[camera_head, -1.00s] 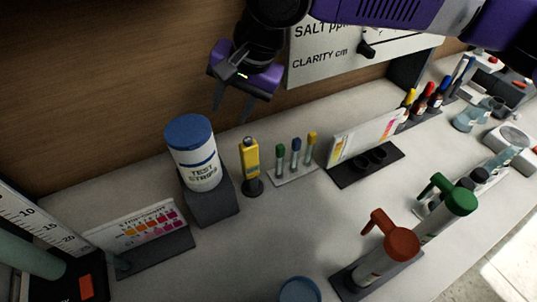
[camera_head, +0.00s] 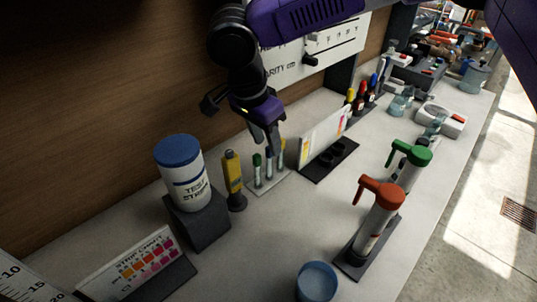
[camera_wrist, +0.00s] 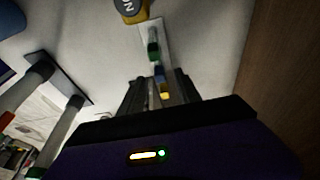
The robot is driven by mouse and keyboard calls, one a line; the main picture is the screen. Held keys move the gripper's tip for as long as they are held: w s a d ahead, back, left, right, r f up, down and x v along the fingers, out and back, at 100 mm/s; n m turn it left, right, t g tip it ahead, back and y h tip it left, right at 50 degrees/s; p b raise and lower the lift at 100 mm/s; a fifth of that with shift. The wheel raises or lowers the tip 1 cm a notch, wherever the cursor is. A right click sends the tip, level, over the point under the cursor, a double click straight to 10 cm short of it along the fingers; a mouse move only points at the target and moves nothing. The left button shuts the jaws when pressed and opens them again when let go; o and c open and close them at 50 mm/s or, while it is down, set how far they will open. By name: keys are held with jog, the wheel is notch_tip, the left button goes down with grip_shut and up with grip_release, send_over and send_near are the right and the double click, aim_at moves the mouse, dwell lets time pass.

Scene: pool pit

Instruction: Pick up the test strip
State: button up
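I cannot make out a loose test strip for certain. A white bottle labelled "TEST STRIPS" with a blue lid (camera_head: 186,187) stands on a dark block at the left. A small rack (camera_head: 277,184) holds slim upright pieces with green, blue and yellow tops. My gripper (camera_head: 269,147) points down over this rack, close to the blue and yellow pieces. In the wrist view, the green-topped piece (camera_wrist: 153,44) is beyond my fingers, and the blue and yellow tops (camera_wrist: 163,88) show between them. The fingers look apart; contact with the pieces cannot be told.
A yellow handheld meter (camera_head: 232,175) stands just left of the rack. A colour chart (camera_head: 327,133) with a dark holder is close on the right. Red-handled (camera_head: 377,208) and green-handled (camera_head: 408,163) devices stand in front. The wooden wall (camera_head: 90,90) is behind.

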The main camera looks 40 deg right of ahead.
jog(key=shift+x, duration=1.3)
grip_shut()
notch_tip(320, 180, up, 12)
jog(key=p, duration=1)
jog(key=s, duration=1.8)
jog(key=shift+p, duration=0.3)
jog(key=shift+a, duration=0.1)
